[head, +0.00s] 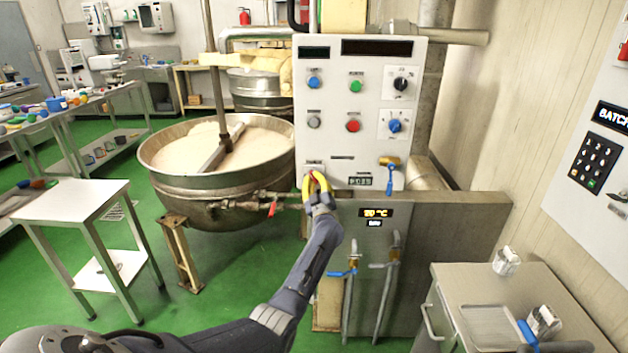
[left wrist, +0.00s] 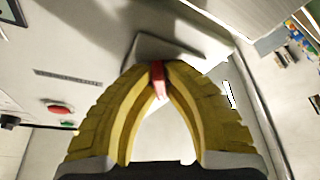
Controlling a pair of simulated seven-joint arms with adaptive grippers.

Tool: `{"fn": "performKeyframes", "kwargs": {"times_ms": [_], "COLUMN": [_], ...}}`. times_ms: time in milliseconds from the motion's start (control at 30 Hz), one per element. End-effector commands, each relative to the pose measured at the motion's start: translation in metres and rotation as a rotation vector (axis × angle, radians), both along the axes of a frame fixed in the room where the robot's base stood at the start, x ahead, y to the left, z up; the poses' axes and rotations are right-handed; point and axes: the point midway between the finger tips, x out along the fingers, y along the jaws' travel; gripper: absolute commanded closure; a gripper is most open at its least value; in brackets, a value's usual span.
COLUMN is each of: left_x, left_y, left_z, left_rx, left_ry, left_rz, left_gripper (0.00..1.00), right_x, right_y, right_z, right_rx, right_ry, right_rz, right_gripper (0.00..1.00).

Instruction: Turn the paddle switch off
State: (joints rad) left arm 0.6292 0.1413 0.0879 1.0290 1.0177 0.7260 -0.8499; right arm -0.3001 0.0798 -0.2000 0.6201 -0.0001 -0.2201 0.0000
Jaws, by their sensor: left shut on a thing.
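The control panel (head: 340,130) stands upright at the centre of the head view. My left gripper (head: 317,180) reaches its lower left corner with yellow fingers. In the left wrist view, the fingertips of my left gripper (left wrist: 158,72) come together on the small red paddle of the paddle switch (left wrist: 158,80). The paddle sticks out from a pale housing (left wrist: 170,48) on the panel face. In the head view the fingers mostly hide the switch. I cannot tell from these views which position the paddle is in. My right gripper is not in view.
A blue knob (head: 394,126), a red button (head: 353,125) and a blue-handled brass valve (head: 389,170) share the panel. The large kettle (head: 215,190) is left of it. A small white table (head: 75,200) stands at left, a steel cart (head: 480,285) at lower right.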

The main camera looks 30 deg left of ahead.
Motion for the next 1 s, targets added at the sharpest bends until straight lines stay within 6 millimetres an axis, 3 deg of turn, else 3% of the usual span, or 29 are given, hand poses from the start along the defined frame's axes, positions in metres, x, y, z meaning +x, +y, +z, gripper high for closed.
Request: {"fn": "performKeyframes", "kwargs": {"times_ms": [1000], "left_x": [0.0006], "left_y": [-0.0012], "left_z": [0.0020], "left_rx": [-0.761], "left_ry": [-0.440], "left_rz": [0.001], "left_gripper": [1.00], "right_x": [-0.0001], "right_y": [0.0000], "right_z": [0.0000], "right_rx": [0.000], "right_ry": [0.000], "right_rz": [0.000], "right_gripper": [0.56]}}
